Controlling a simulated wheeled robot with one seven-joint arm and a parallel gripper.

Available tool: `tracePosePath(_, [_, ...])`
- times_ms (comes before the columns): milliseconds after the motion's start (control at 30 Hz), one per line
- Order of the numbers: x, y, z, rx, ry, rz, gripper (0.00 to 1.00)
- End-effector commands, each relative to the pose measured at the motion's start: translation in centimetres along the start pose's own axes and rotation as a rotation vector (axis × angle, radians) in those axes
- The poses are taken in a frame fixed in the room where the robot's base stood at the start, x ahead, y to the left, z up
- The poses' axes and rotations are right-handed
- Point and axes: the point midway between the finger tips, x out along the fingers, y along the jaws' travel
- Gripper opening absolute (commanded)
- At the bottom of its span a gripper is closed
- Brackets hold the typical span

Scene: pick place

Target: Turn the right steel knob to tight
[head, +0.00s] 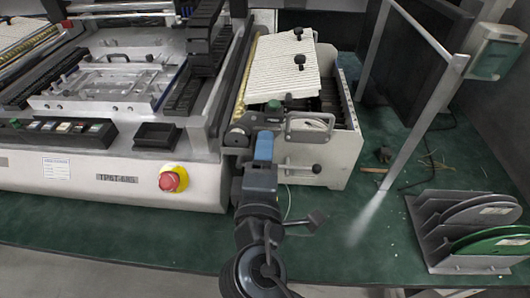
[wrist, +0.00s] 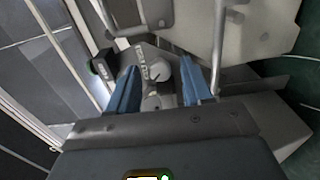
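In the wrist view a round steel knob (wrist: 160,71) sits on a grey plate with printed markings. A second rounded metal part (wrist: 153,103) shows just below it, partly cut off by my gripper; I cannot tell whether it is another knob. My gripper (wrist: 158,68) is open, with one blue finger on each side of the steel knob and visible gaps between. I cannot tell how deep the fingertips reach. In the head view my gripper (head: 264,147) is at the front of the grey feeder unit (head: 335,165), and the knob is hidden or too small to make out.
A wire handle (head: 311,125) and a black-tipped lever (head: 316,169) stand close to the right of my gripper. The machine with a red stop button (head: 173,179) is at left. A rack with reels (head: 470,230) stands at right.

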Motion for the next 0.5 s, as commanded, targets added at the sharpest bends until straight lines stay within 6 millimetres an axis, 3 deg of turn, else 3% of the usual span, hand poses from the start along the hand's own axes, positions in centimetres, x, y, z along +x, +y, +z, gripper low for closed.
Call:
tracePosePath(67, [-0.01,0.0,0.0,0.0,0.0,0.0,0.41])
tracePosePath(500, [-0.04,-0.01,0.0,0.0,0.0,0.0,0.0])
